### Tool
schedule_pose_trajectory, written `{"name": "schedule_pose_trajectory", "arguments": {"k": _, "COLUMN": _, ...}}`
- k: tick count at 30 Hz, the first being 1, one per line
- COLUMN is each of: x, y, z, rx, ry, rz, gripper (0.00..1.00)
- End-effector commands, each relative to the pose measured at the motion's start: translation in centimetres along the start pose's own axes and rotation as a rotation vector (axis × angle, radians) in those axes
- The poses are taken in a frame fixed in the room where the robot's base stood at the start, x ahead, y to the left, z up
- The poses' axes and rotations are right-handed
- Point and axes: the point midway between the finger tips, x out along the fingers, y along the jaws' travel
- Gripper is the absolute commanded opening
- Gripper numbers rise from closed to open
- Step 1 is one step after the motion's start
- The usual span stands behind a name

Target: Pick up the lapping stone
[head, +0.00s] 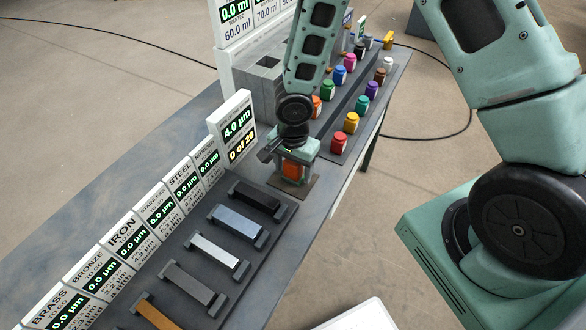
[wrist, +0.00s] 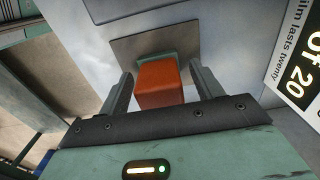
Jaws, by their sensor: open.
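The lapping stone, as I take it, is an orange block (head: 292,170) on a dark square plate (head: 311,189) on the table, just in front of the 4.0 µm display. In the wrist view the orange block (wrist: 160,82) stands between my fingers, with a teal part at its far end on the grey plate (wrist: 190,45). My gripper (head: 290,158) is right over the block in the head view and hides its top. In the wrist view my gripper (wrist: 158,92) is open, one finger on each side of the block, with a gap at least on the left.
A rack of metal bars (head: 236,219) with labelled displays lies left of the block. Coloured jars (head: 351,122) stand in rows behind it to the right. The 4.0 µm display (head: 236,128) stands close beside my gripper. The table's right edge is near.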

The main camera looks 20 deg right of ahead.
Motion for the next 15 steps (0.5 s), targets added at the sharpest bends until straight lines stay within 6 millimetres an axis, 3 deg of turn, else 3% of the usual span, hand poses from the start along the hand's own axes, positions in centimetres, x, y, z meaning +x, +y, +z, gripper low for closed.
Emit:
{"name": "schedule_pose_trajectory", "arguments": {"k": 5, "x": 0.0, "y": -0.03, "z": 0.01, "rx": 0.0, "ry": 0.0, "rz": -0.001, "gripper": 0.65}}
{"name": "schedule_pose_trajectory", "arguments": {"k": 11, "x": -0.02, "y": -0.04, "z": 0.02, "rx": 0.0, "ry": 0.0, "rz": -0.001, "gripper": 0.1}}
{"name": "schedule_pose_trajectory", "arguments": {"k": 15, "x": -0.06, "y": -0.06, "z": 0.01, "rx": 0.0, "ry": 0.0, "rz": -0.002, "gripper": 0.09}}
